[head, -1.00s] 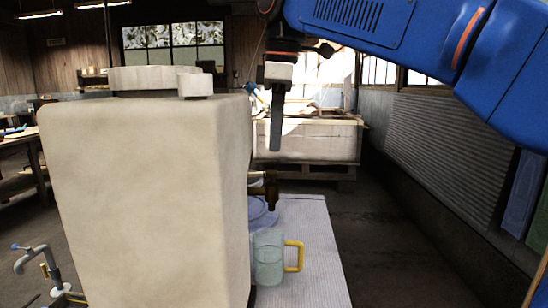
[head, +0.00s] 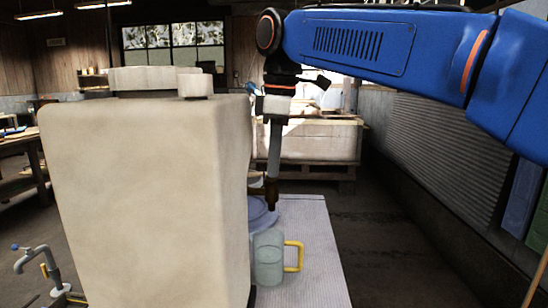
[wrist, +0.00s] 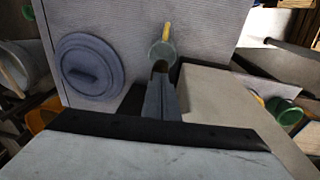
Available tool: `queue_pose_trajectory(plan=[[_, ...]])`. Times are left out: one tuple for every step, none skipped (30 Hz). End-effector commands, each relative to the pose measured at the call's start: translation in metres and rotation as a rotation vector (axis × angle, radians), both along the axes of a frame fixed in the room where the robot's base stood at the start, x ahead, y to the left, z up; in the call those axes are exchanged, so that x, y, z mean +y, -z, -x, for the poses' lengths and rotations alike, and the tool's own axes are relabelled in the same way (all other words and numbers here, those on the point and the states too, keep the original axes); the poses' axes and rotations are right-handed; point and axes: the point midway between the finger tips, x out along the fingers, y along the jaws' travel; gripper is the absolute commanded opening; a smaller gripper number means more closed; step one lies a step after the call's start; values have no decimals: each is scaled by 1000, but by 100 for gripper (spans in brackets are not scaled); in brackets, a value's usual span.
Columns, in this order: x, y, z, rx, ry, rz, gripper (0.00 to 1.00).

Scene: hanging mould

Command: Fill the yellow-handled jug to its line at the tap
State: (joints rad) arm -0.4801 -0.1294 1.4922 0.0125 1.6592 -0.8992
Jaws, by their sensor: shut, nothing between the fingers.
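The pale green see-through jug (head: 268,262) with its yellow handle (head: 294,256) stands upright on the light bench under the tap. It also shows in the wrist view (wrist: 160,50), partly behind my fingers. I cannot tell the water level or see its line. The brown tap (head: 262,188) sticks out from the right side of the big beige tank (head: 150,180). In the wrist view only a small brown bit of the tap (wrist: 160,67) shows past the fingertips. My gripper (head: 273,176) is shut and empty, pointing down, with its fingertips at the tap; I cannot tell whether they touch.
A round blue-grey lid (wrist: 90,66) with a bar handle lies on the bench (head: 310,250) beside the jug. The tank blocks much of the left. A large pale crate (head: 325,142) stands behind. Open floor lies right of the bench.

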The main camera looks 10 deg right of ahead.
Motion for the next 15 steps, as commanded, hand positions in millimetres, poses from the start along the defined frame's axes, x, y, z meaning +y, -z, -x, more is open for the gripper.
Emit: queue_pose_trajectory(plan=[[0,9,0,9,0,4,0],[0,12,0,10,0,5,0],[0,14,0,11,0,5,0],[0,14,0,12,0,6,0],[0,15,0,13,0,7,0],[1,15,0,15,0,7,0],[1,16,-1,16,0,8,0],[1,16,-1,17,0,8,0],[1,16,-1,17,0,9,0],[1,17,-1,18,0,9,0],[1,17,-2,18,0,9,0],[1,17,-2,18,0,9,0],[1,17,-2,18,0,9,0],[1,17,-2,18,0,9,0],[1,17,-2,18,0,9,0]])
